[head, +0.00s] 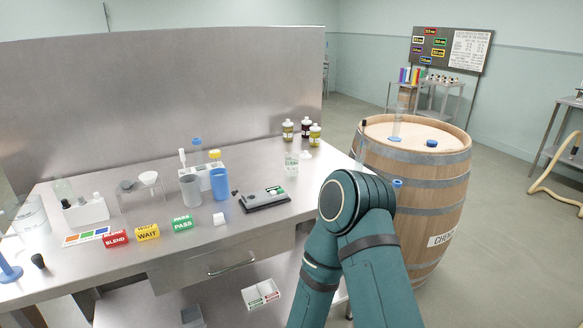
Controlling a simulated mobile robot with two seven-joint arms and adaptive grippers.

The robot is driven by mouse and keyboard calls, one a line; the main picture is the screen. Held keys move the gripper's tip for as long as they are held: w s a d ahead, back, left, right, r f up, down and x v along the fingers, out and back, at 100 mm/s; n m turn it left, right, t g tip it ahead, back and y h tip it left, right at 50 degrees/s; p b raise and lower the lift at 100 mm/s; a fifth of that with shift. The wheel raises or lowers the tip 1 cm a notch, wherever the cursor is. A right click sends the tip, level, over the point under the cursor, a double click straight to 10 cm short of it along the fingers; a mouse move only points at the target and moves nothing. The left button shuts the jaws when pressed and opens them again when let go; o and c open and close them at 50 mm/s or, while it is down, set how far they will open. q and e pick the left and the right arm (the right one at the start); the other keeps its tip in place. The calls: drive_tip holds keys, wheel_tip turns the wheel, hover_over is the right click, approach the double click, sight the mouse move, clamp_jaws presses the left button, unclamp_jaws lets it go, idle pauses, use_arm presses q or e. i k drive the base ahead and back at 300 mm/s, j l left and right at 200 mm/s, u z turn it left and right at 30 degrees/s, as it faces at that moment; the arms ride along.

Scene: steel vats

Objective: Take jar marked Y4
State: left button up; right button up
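Small capped jars stand at the back right of the steel bench: a yellowish jar (288,130), a dark jar (306,128) and another yellowish jar (314,135). A clear jar or beaker (291,165) with a greenish label stands nearer the front. All the markings are too small to read, so I cannot tell which jar is Y4. One of my teal arms crosses the lower right of the head view and covers the bench's right corner. Neither gripper shows.
The steel bench (255,222) holds a scale (264,199), a blue cup (219,184), a grey cup (190,190), a bottle rack and BLEND, WAIT and PASS signs (183,223). A wooden barrel (440,195) stands to the right. A steel panel (160,90) backs the bench.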

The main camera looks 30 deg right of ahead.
sight(292, 159)
drive_tip(key=z, duration=0.6)
drive_tip(key=i+l+z, duration=0.1)
drive_tip(key=z, duration=0.25)
drive_tip(key=i+l+z, duration=0.15)
drive_tip(key=z, duration=0.2)
drive_tip(key=i+l+z, duration=0.15)
drive_tip(key=z, duration=0.2)
drive_tip(key=l, duration=0.1)
